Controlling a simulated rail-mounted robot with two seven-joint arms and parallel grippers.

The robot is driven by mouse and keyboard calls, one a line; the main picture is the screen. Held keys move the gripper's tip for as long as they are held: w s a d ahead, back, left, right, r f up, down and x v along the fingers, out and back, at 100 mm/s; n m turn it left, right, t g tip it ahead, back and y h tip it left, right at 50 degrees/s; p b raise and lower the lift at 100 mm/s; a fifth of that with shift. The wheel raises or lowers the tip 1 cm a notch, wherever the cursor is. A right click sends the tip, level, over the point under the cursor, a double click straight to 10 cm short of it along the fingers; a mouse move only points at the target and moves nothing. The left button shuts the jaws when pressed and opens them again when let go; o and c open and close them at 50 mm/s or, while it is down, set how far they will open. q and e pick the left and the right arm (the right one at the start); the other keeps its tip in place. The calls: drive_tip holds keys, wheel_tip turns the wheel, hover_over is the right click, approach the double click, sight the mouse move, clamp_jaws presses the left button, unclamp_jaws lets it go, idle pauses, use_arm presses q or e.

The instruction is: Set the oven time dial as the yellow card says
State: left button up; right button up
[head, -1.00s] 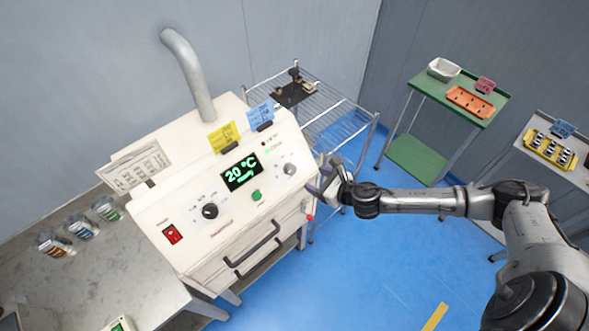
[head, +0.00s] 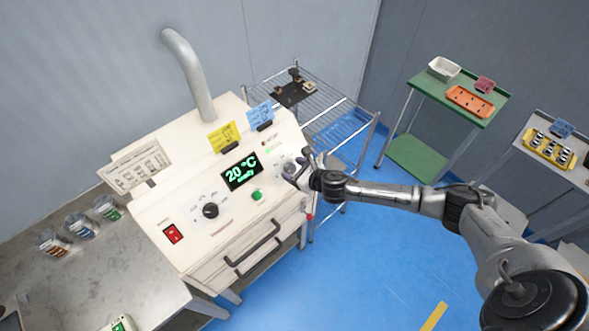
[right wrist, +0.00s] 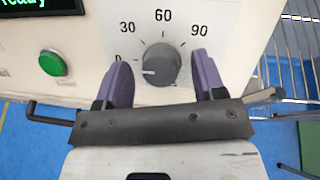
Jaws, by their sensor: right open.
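The oven (head: 190,200) is a cream box with a sloped front panel. Its time dial (right wrist: 161,64) is a grey knob with the marks 0, 30, 60 and 90 around it; its pale pointer line is at the lower left, near the 0 side. My right gripper (right wrist: 163,80) is open, with one purple finger on each side of the dial and a gap to both. In the head view my right gripper (head: 297,172) partly covers the dial. The yellow card (head: 223,137) stands on the oven's top edge; its writing is too small to read. My left gripper is not in view.
A blue card (head: 260,115) stands beside the yellow one. The panel also has a display (head: 241,172) reading 20 °C, a green button (head: 257,195), a black dial (head: 210,211) and a red switch (head: 172,234). A wire rack (head: 335,125) stands close on the right.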

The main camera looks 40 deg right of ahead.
drive_tip(key=c, duration=0.9)
